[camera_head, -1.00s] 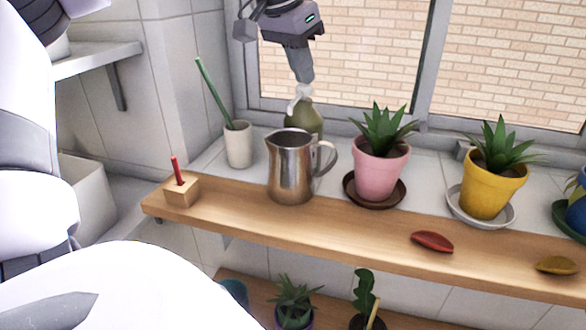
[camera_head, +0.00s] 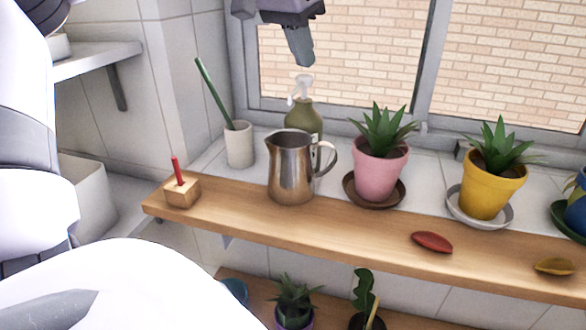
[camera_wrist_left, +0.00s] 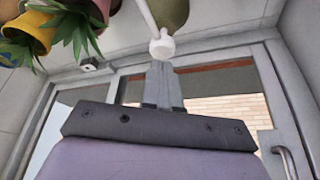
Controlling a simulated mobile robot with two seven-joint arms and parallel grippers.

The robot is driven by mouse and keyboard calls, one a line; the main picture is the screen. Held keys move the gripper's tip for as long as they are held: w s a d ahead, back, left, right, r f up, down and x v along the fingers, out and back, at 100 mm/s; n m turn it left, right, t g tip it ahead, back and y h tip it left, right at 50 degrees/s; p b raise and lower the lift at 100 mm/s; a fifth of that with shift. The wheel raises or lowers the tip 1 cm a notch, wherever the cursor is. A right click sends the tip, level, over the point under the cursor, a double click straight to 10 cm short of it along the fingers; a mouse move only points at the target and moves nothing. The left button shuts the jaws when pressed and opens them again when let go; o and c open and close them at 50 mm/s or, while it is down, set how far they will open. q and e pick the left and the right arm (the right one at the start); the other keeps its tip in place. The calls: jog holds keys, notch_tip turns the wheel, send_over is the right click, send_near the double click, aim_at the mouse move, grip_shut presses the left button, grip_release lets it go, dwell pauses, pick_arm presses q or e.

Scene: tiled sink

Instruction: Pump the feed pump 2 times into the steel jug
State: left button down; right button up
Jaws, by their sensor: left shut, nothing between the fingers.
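The feed pump is an olive-green bottle (camera_head: 304,117) with a white pump head (camera_head: 301,86), standing behind the steel jug. The steel jug (camera_head: 290,170) stands upright on the wooden shelf, its handle to the right, and hides the bottle's lower part. My left gripper (camera_head: 304,62) is shut and empty, pointing down just above the pump head, with a small gap between them in the head view. In the left wrist view the shut fingertips (camera_wrist_left: 162,64) are close to the white pump head (camera_wrist_left: 162,46); whether they touch is unclear there. My right gripper is not in view.
A white cup (camera_head: 239,146) with a green stick stands left of the bottle. A pink pot (camera_head: 380,165) and a yellow pot (camera_head: 490,192) with plants stand to the right.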

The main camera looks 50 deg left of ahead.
pick_arm(q)
jog(key=shift+r, duration=3)
